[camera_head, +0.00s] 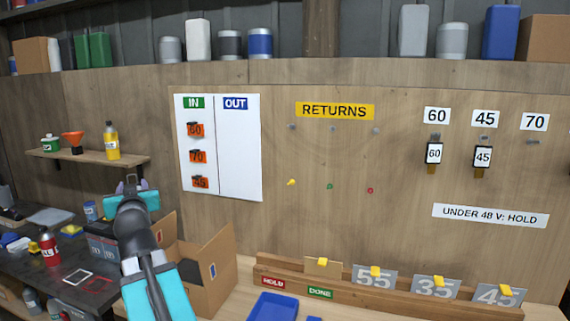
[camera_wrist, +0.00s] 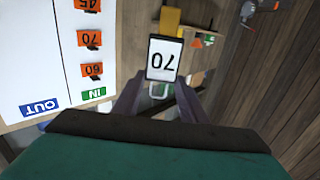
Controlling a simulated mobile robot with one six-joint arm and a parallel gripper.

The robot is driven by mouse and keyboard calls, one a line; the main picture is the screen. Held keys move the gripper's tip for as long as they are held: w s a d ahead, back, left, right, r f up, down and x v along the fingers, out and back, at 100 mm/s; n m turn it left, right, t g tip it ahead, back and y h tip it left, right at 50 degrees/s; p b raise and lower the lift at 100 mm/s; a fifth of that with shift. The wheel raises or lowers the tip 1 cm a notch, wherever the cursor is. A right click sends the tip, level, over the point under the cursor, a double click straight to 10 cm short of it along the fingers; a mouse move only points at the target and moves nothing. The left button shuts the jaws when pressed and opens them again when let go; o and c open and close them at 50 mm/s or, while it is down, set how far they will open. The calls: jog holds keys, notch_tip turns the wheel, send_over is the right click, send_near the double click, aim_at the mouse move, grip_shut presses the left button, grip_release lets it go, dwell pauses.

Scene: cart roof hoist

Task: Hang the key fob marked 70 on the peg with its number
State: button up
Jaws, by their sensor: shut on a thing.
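My gripper (camera_head: 131,184) is at the left of the board, left of the IN/OUT sheet, well away from the number pegs. In the wrist view, its fingers (camera_wrist: 160,92) are shut on the key fob marked 70 (camera_wrist: 162,60), which has a white face, dark frame and yellow-orange tab. In the head view I cannot make out the fob. The peg under the 70 label (camera_head: 535,122) is bare (camera_head: 533,142), at the far right. Fob 60 (camera_head: 434,153) and fob 45 (camera_head: 483,157) hang under their own labels.
The IN/OUT sheet (camera_head: 241,150) holds orange tags 60, 70 and 45 under IN. Several small pegs sit around the RETURNS sign (camera_head: 335,111). A cardboard box (camera_head: 212,270) and a wooden rack (camera_head: 380,292) with number plates stand below. A small shelf (camera_head: 88,156) is at left.

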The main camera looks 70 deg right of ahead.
jog(key=s+d+r+m+g+h, duration=0.2)
jog(key=s+d+g, duration=0.1)
jog(key=s+d, duration=0.5)
jog(key=s+d+r+m+g+h, duration=0.2)
jog(key=s+d, duration=0.4)
jog(key=s, duration=0.4)
jog(key=s+d+r+m+g, duration=0.1)
jog(key=s+d+g, duration=0.1)
jog(key=s, duration=0.5)
jog(key=s+d+r+m+g+h+b, duration=0.1)
jog(key=s+d+r+m+g, duration=0.1)
jog(key=s, duration=0.6)
jog(key=s+d+r+m+g+h+b, duration=0.1)
jog(key=s+d+r+m+g, duration=0.1)
jog(key=s, duration=0.5)
jog(key=shift+s+g, duration=0.15)
jog(key=shift+g, duration=0.65)
jog(key=w+d+p, duration=0.1)
jog(key=w+d, duration=0.1)
jog(key=d, duration=0.2)
jog(key=w+d+f+p, duration=0.1)
jog(key=d, duration=0.4)
jog(key=w+d+p, duration=0.1)
jog(key=w+d, duration=0.1)
jog(key=d, duration=0.3)
jog(key=shift+w+f+p, duration=0.15)
jog(key=shift+w+p, duration=0.15)
jog(key=shift+w+d+f, duration=0.15)
jog(key=shift+w+d, duration=0.05)
jog(key=shift+d, duration=0.3)
